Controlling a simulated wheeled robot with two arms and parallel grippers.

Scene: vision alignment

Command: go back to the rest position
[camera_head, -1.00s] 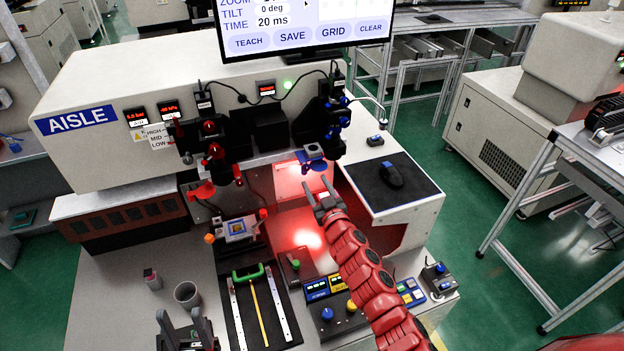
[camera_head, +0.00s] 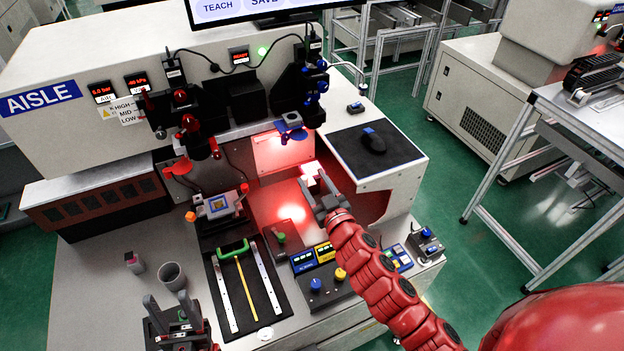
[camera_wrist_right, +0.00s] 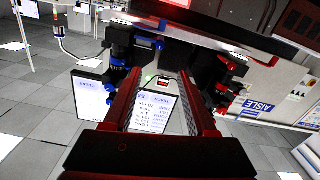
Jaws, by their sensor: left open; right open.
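My right gripper (camera_head: 322,190) is at the end of the red arm in the head view, in front of the lit red bay of the machine. It is open, with nothing between its fingers. In the right wrist view its two dark red fingers (camera_wrist_right: 165,115) stand apart, with a monitor (camera_wrist_right: 152,106) seen between them in the background. My left gripper (camera_head: 168,316) is at the bottom left of the head view, over the bench front. Its fingers are apart and no held object shows.
The machine (camera_head: 60,75) with knobs and stages fills the back. A grey cup (camera_head: 172,275), a black tray (camera_head: 247,290) with strips and a green handle, and a control box (camera_head: 325,290) stand on the bench. A mouse (camera_head: 372,141) lies on a black pad at right.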

